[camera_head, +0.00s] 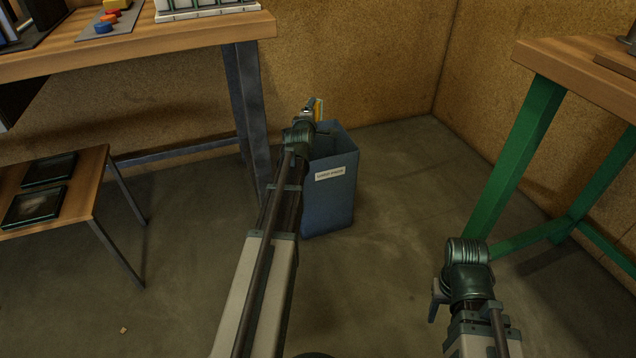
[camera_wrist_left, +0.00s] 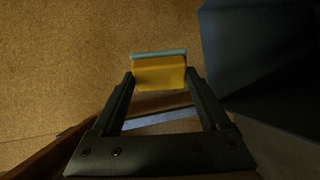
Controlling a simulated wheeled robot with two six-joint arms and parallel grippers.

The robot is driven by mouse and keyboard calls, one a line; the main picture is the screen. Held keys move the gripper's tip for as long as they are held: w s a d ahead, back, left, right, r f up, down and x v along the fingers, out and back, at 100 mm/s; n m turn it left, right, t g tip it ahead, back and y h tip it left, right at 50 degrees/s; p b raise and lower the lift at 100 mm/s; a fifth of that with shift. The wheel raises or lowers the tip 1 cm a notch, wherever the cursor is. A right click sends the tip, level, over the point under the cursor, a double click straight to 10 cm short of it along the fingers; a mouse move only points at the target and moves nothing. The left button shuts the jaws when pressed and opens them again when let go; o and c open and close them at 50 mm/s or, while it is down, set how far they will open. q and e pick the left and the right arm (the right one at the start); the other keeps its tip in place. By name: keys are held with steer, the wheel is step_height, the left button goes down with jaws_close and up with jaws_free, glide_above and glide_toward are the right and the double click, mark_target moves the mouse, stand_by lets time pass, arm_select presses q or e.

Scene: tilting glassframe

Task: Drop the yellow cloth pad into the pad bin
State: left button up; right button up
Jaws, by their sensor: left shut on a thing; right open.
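The yellow cloth pad (camera_wrist_left: 160,74) is between the fingertips of my left gripper (camera_wrist_left: 159,78) in the left wrist view, with a pale blue-green strip along its far edge. In the head view a small part of the pad (camera_head: 319,107) shows beyond my left wrist. The blue pad bin (camera_head: 330,200) stands on the floor with its top open and a white label in front. My left gripper is at the bin's upper left; the bin wall (camera_wrist_left: 265,55) fills the right of the wrist view, apart from the pad. My right gripper (camera_head: 436,300) is open, low at the right.
A wooden workbench (camera_head: 150,40) with dark metal legs stands at the left, close to the bin. A low shelf (camera_head: 85,190) with dark panels is below it. A green-legged table (camera_head: 590,75) stands at the right. The floor right of the bin is clear.

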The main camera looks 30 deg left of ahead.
arm_select(q)
step_height(320, 180, down, 6)
steer(key=b, duration=0.6)
steer(key=o, duration=1.1)
steer(key=shift+c, duration=0.2)
steer(key=shift+s, duration=0.1)
steer(key=p+v, duration=0.2)
steer(key=v, duration=1.1)
steer(key=shift+s+p, duration=0.3)
steer(key=shift+p, duration=0.1)
steer(key=shift+d+r, duration=0.1)
steer(key=shift+d, duration=0.05)
